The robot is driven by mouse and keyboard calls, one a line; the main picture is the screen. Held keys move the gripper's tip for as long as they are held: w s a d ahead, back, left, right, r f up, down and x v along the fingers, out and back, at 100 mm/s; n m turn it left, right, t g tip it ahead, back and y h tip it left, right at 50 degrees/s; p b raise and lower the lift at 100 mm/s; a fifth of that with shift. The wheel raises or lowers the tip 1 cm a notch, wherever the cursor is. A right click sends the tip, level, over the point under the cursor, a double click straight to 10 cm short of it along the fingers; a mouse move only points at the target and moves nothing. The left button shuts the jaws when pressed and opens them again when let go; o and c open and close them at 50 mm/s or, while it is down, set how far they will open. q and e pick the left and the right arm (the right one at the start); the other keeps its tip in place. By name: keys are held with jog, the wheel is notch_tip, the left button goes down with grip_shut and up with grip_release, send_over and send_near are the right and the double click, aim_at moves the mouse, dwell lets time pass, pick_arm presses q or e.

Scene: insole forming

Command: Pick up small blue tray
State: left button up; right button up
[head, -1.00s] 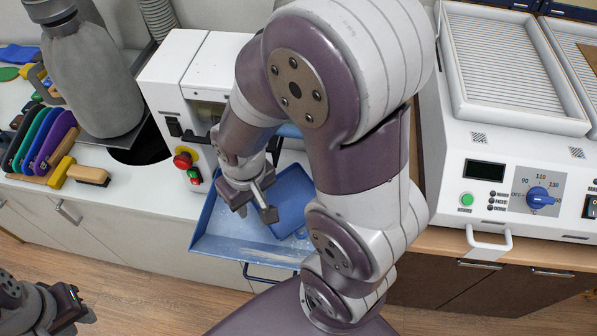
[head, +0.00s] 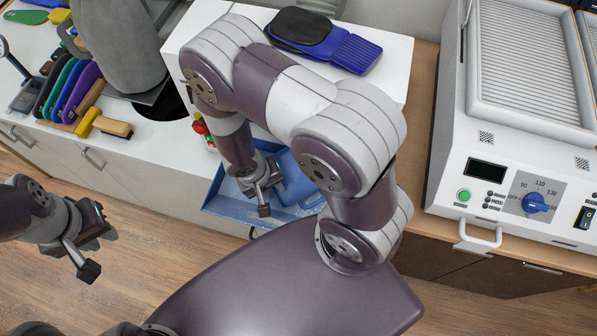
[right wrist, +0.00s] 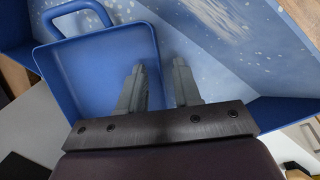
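The small blue tray (head: 297,182) lies inside a larger blue catch tray (head: 222,203), partly hidden by my right arm. In the right wrist view the small tray (right wrist: 95,75) shows raised walls and a loop handle at its upper left. My right gripper (head: 266,195) is over the small tray, pointing down. In the right wrist view its two fingers (right wrist: 160,80) are apart, with the small tray's right wall between them in the picture; I cannot tell whether they touch it. My left gripper (head: 98,243) is open and empty at the lower left, over the floor.
A white machine (head: 385,75) behind my right arm bears dark and blue insole-shaped pieces (head: 325,40). A white heater with a dial (head: 500,165) stands at right. A grey cylinder (head: 125,55), coloured tools (head: 70,90) and a brush (head: 105,125) occupy the left counter.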

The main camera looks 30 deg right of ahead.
jog(key=shift+a+f, duration=0.1)
jog(key=shift+f, duration=0.25)
jog(key=shift+d, duration=0.35)
grip_shut()
jog(key=shift+a, duration=0.15)
